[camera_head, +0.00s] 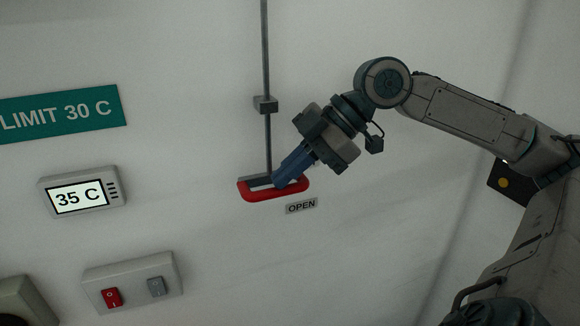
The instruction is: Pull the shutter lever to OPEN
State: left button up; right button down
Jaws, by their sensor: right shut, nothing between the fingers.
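The shutter lever is a dark vertical rod (266,60) on the white wall, ending in a red loop handle (262,195). A small plate reading OPEN (301,206) is just below and right of the handle. My right gripper (280,184) comes in from the upper right, with its blue fingers shut together. The fingertips are at the handle's opening and overlap it in the picture; I cannot tell whether they touch it. My left gripper is not in view.
A green sign reading LIMIT 30 C (62,115) is at the left. Below it are a display reading 35 C (80,193) and a switch box (132,281) with a red and a grey switch.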

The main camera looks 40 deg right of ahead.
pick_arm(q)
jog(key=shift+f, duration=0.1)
pick_arm(e)
jog(key=shift+f, duration=0.1)
pick_arm(q)
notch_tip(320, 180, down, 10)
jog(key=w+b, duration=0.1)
jog(key=b, duration=0.9)
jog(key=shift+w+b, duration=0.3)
jog(key=shift+b, duration=0.05)
pick_arm(e)
notch_tip(320, 180, down, 10)
jog(key=shift+s+f, duration=0.15)
jog(key=shift+f, duration=0.05)
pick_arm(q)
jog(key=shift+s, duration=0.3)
pick_arm(e)
jog(key=shift+a, duration=0.1)
